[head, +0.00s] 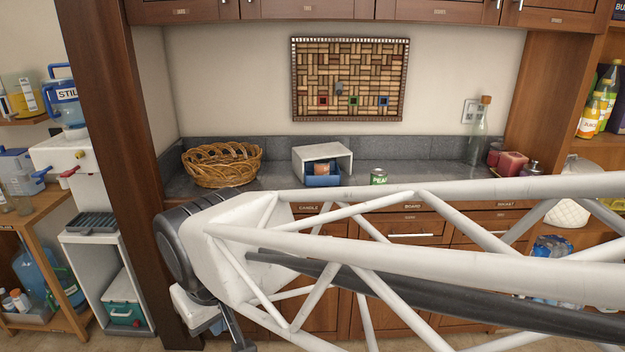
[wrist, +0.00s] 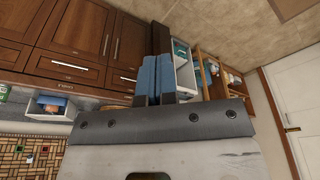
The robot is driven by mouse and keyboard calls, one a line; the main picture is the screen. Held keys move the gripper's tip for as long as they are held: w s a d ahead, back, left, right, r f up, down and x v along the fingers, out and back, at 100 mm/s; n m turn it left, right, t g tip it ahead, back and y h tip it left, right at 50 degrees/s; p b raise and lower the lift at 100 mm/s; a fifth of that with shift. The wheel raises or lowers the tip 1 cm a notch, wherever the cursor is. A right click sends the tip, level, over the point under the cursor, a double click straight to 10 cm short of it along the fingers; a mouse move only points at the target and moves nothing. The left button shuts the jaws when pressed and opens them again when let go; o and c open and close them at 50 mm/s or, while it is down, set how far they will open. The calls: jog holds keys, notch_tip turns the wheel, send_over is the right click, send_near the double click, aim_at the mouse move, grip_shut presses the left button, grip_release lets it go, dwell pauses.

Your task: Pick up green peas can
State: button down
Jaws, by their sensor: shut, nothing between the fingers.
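The green peas can (head: 379,177) stands upright on the grey counter, near its front edge, right of a small white open box. Its lower part is hidden behind my white arm in the head view. A green-and-white bit at the left edge of the wrist view (wrist: 4,93) looks like the can, mostly cut off. My gripper shows in the wrist view (wrist: 156,62), its two blue fingers together and empty. It is well apart from the can, off to the left and lower than the counter in the head view.
The white box (head: 342,157) holds a blue container (head: 322,177). A wicker basket (head: 222,165) stands left on the counter (head: 440,171). A glass bottle (head: 479,130) and red jars stand right. A wooden post (head: 110,150) and water dispenser are left. Counter right of the can is clear.

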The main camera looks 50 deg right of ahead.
jog(key=c, duration=1.8)
grip_release()
jog(key=o, duration=1.8)
